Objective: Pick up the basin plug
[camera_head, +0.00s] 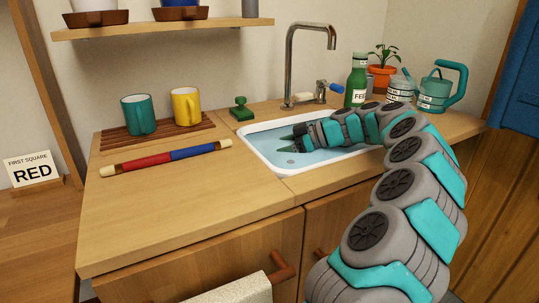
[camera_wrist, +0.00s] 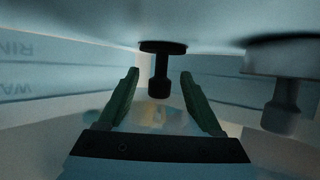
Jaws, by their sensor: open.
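My gripper (camera_head: 287,144) is low over the sink basin (camera_head: 257,158) and points left. In the wrist view my gripper (camera_wrist: 160,73) is open, with one dark green finger on each side of a black plug-like piece (camera_wrist: 160,78). This piece has a flat disc and a narrow stem with a thicker end. The stem is between the fingertips with gaps on both sides. A similar grey piece (camera_wrist: 282,95) is to the right, outside the fingers. The wrist picture seems upside down. I cannot tell for sure which piece is the basin plug.
The wrist view shows upside-down lettering on pale walls. A tap (camera_head: 290,65) stands behind the basin. A green bottle (camera_head: 356,82) and teal watering can (camera_head: 436,90) are at the back right. Mugs (camera_head: 138,115), a green stamp-like object (camera_head: 241,110) and a red-blue rod (camera_head: 165,159) are left.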

